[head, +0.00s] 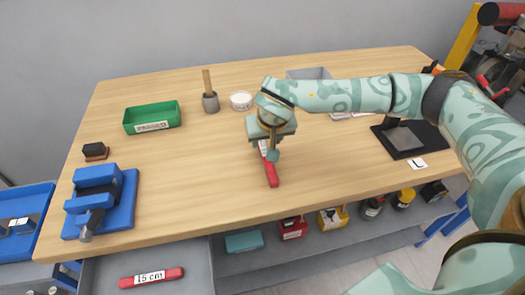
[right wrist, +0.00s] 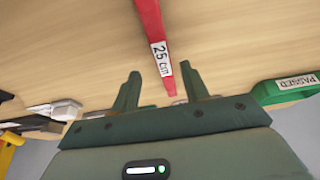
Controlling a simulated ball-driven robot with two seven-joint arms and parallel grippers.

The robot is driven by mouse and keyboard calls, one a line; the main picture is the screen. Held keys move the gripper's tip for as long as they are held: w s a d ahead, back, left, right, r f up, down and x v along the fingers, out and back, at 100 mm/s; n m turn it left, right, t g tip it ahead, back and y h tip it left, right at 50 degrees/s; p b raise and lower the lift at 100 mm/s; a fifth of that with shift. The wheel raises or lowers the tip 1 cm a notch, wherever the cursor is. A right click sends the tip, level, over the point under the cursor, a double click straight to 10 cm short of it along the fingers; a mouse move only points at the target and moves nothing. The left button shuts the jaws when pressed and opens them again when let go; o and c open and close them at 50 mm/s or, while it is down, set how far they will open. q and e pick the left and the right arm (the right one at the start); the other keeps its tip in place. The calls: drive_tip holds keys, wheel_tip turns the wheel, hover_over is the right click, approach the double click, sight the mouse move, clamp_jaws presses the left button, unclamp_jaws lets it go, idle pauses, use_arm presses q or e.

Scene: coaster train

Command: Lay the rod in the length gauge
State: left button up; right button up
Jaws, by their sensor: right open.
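A red rod (head: 271,174) with a white label lies on the wooden table, under my right gripper (head: 271,152). In the right wrist view, the rod (right wrist: 150,22) reads "25 cm" and runs between the two spread fingers of my right gripper (right wrist: 161,75). The gripper is open; I cannot tell whether its fingers touch the rod. A second red rod (head: 127,282), labelled "15 cm", lies in the open grey drawer at the front left. I cannot tell for sure which thing is the length gauge. My left gripper is not in view.
A blue vise (head: 128,190) and a dark brush-like block (head: 95,151) stand at the left. A green "PASSED" tray (head: 176,112), a grey pot (head: 211,104) and a white cup (head: 240,98) stand farther back. A black plate (head: 435,145) lies at the right. The front middle is clear.

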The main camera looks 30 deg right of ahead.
sight(263, 147)
drive_tip(key=x, duration=0.2)
drive_tip(key=b+x, duration=0.1)
drive_tip(key=x, duration=0.1)
drive_tip(key=shift+w+a+f, duration=0.1)
drive_tip(key=shift+w+a, duration=0.05)
drive_tip(key=shift+a, duration=0.05)
drive_tip(key=shift+c, duration=0.6)
clamp_jaws()
drive_tip(key=shift+r, duration=0.25)
